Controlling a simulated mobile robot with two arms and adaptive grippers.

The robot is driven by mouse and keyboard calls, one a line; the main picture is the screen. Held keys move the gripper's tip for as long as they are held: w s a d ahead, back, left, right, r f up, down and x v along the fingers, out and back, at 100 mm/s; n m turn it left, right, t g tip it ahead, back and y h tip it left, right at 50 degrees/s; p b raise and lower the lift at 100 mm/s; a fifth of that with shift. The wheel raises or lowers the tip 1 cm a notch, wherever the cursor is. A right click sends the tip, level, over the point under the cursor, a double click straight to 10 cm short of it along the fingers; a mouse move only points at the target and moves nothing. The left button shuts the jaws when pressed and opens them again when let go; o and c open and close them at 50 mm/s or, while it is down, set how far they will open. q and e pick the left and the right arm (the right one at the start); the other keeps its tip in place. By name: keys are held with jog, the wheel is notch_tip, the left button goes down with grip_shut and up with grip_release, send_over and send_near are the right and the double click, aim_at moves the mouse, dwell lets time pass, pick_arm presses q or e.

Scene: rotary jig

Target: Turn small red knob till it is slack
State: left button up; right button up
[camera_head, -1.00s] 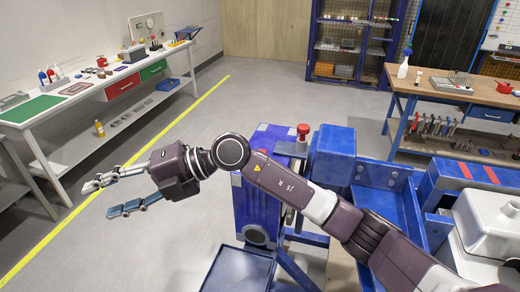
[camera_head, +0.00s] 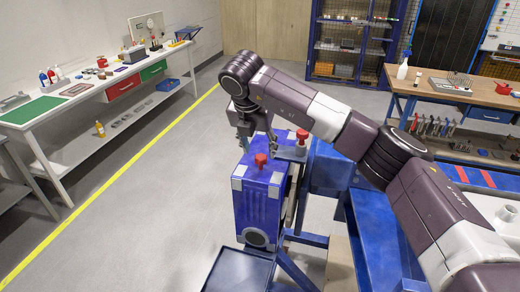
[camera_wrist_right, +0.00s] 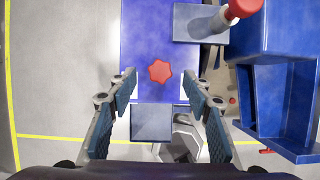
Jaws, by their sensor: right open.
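A small red star-shaped knob (camera_head: 261,160) sits on top of the upright blue jig box (camera_head: 262,200). It also shows in the right wrist view, as a red star knob (camera_wrist_right: 159,71) on the blue top. My right gripper (camera_head: 258,144) points down above the box, close to the knob in the head view. In the right wrist view the two fingers (camera_wrist_right: 160,88) are apart, with the knob in line with the gap between them and slightly beyond the tips. Nothing is between the fingers. My left gripper is not in view.
A second red knob (camera_head: 302,134) stands on a post right beside the box; it shows large in the right wrist view (camera_wrist_right: 240,8). A blue tray (camera_head: 238,270) is below in front. A workbench (camera_head: 100,90) stands left, across open floor.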

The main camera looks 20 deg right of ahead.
aim_at(261, 157)
jog(key=shift+p+x, duration=0.5)
jog(key=shift+x, duration=0.7)
jog(key=shift+w+d+f, duration=0.1)
jog(key=shift+d+f, duration=0.05)
jog(key=shift+f, duration=0.35)
